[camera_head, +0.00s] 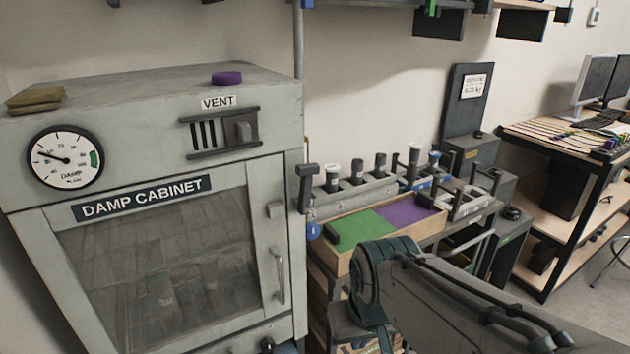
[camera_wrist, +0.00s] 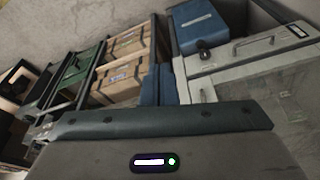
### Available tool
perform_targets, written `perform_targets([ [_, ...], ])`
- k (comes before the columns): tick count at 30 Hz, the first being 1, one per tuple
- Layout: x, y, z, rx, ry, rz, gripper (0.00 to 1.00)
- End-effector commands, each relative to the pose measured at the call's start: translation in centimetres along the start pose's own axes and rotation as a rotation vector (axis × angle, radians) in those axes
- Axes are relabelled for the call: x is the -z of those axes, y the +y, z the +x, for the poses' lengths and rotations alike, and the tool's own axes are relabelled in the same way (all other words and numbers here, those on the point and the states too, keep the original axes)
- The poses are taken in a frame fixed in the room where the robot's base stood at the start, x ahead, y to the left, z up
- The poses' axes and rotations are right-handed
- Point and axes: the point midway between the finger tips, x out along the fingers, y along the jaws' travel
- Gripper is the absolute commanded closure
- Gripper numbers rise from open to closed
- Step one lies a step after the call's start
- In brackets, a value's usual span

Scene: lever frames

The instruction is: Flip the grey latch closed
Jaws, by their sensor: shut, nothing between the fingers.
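The damp cabinet (camera_head: 28,215) stands at the left of the head view with its glass-fronted door. My gripper (camera_wrist: 159,84) shows in the wrist view as two blue fingers side by side, shut and empty. In the head view my arm reaches down right of the cabinet, and the gripper is not visible there. I cannot tell any contact with the latch.
An upright dark grey lever (camera_head: 306,185) stands beside the cabinet's right edge. A rack with several dark knobs (camera_head: 350,192) and a green-and-purple topped box (camera_head: 345,262) lie right of it. The wrist view shows wooden crates (camera_wrist: 118,75) and a blue case (camera_wrist: 200,25).

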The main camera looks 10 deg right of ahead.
Motion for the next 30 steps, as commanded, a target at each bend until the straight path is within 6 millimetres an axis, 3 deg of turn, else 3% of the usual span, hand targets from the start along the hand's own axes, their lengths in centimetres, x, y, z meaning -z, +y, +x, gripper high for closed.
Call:
perform_targets([
  [5, 0.5, -0.2, -0.1, 0.044, -0.061, 0.048, 1.00],
  [10, 2.5, -1.3, -0.3, 0.220, -0.221, 0.175, 1.00],
  [14, 5.8, -2.2, -0.9, 0.441, -0.324, 0.287, 1.00],
  [18, 10.5, -2.0, -1.9, 0.719, -0.358, 0.396, 1.00],
  [23, 16.9, 0.8, -3.3, 1.055, -0.285, 0.500, 1.00],
  [27, 21.5, 5.4, -4.5, 1.310, -0.140, 0.564, 1.00],
  [30, 23.6, 8.6, -5.1, 1.440, -0.030, 0.590, 1.00],
])
